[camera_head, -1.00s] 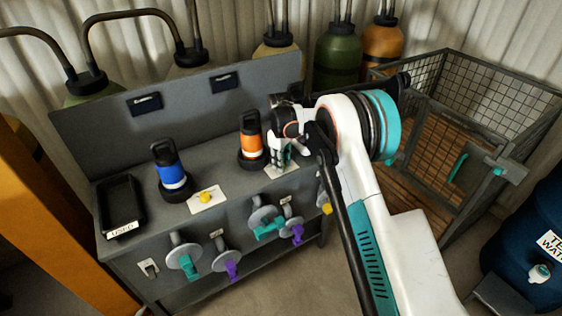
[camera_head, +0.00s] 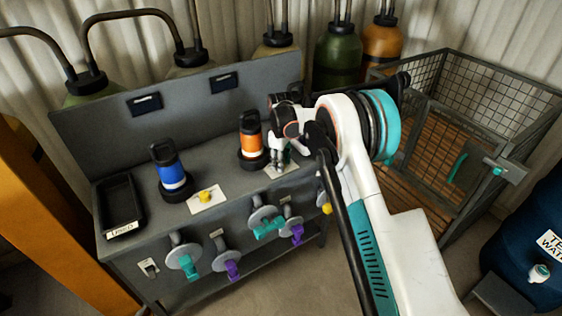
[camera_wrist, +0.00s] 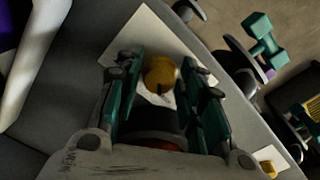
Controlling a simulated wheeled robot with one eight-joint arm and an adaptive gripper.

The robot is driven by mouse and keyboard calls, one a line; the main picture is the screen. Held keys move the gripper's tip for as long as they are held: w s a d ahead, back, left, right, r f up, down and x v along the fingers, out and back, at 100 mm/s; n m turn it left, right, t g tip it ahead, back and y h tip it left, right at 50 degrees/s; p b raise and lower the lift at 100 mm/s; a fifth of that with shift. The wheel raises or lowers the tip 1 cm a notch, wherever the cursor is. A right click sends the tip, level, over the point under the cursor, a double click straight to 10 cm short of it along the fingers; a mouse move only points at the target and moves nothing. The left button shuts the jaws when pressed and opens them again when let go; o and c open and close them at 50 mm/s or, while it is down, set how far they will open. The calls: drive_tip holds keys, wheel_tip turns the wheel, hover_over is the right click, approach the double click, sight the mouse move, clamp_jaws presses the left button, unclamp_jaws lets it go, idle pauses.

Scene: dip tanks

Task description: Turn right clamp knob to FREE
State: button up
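The right clamp knob is a yellow knob (camera_wrist: 160,74) on a white plate (camera_wrist: 168,35) in the wrist view. In the head view its plate (camera_head: 281,171) shows at the bench top's right end, and the knob is hidden behind my gripper. My gripper (camera_wrist: 163,66) points down over the plate, with its two teal fingers on either side of the knob. The fingers stand apart, with a small gap to the knob on each side. My gripper also shows in the head view (camera_head: 279,160). The lettering on the plate is not readable.
A second yellow knob (camera_head: 206,196) sits on a left plate. An orange canister (camera_head: 251,137) stands close left of my gripper, and a blue one (camera_head: 170,172) farther left. Teal and purple valve handles (camera_head: 269,227) stick out of the bench front. A black tray (camera_head: 120,203) is at the left.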

wheel_tip(320, 180, up, 12)
drive_tip(key=shift+s, duration=0.15)
idle(0.6)
drive_tip(key=s+d+r+m+t, duration=0.2)
drive_tip(key=s+d+r+m, duration=0.1)
drive_tip(key=s+d+r, duration=0.55)
drive_tip(key=s+d+r+m+t, duration=0.1)
drive_tip(key=s+d+r+m, duration=0.2)
drive_tip(key=s+d+r, duration=0.55)
drive_tip(key=s+d+f+m+t, duration=0.1)
drive_tip(key=s+d+m+t, duration=0.1)
drive_tip(key=s, duration=1.1)
drive_tip(key=s+d+f+m+t, duration=0.1)
drive_tip(key=s+d+m, duration=0.3)
drive_tip(key=s, duration=0.9)
drive_tip(key=shift+s+f+m+t, duration=0.25)
drive_tip(key=shift+m+t, duration=0.15)
drive_tip(key=shift+m, duration=0.1)
